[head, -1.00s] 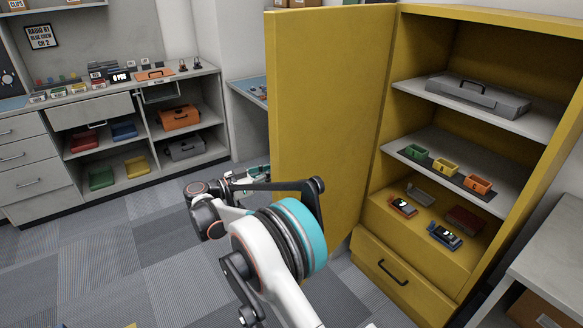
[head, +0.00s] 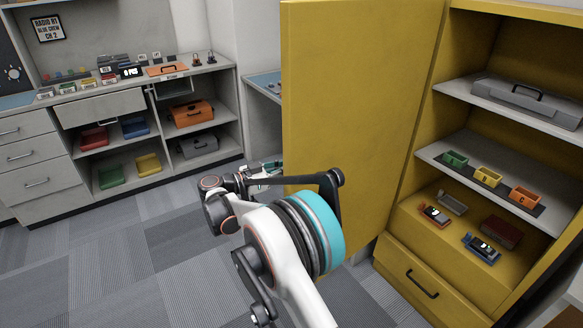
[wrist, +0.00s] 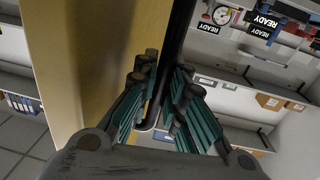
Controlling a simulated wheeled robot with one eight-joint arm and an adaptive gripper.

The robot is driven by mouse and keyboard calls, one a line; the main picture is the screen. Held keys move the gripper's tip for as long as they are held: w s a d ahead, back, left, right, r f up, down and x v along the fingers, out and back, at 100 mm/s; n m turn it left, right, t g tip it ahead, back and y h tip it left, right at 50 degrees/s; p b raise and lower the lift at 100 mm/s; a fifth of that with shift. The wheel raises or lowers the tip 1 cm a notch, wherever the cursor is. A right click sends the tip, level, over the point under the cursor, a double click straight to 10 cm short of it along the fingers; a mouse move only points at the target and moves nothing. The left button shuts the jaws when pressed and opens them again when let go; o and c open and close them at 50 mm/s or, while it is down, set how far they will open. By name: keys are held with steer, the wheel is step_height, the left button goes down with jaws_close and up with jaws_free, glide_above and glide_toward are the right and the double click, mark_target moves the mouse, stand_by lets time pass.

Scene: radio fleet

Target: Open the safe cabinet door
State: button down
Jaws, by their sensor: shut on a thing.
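The yellow safe cabinet (head: 408,250) stands at the right, with its shelves and contents exposed. Its door (head: 350,100) stands wide open, swung out to the left of the opening. In the wrist view the door (wrist: 95,60) fills the left, and a dark bar handle (wrist: 178,35) runs along its face. My gripper (wrist: 163,88) is shut on this handle, with its teal fingers on both sides of it. In the head view my gripper (head: 264,170) is at the door's free edge, partly hidden by my arm; the handle is hidden there.
Inside the cabinet are a grey case (head: 525,100), small coloured bins (head: 488,175) and handheld devices (head: 482,248). A closed drawer (head: 425,285) is below. A grey counter with shelves (head: 150,95) stands at the left. The carpet floor (head: 130,260) between is clear.

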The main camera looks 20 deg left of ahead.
steer(key=shift+s+a, duration=0.15)
steer(key=shift+a, duration=0.05)
steer(key=c, duration=1.6)
jaws_free()
steer(key=shift+s+a, duration=0.15)
steer(key=shift+d, duration=0.2)
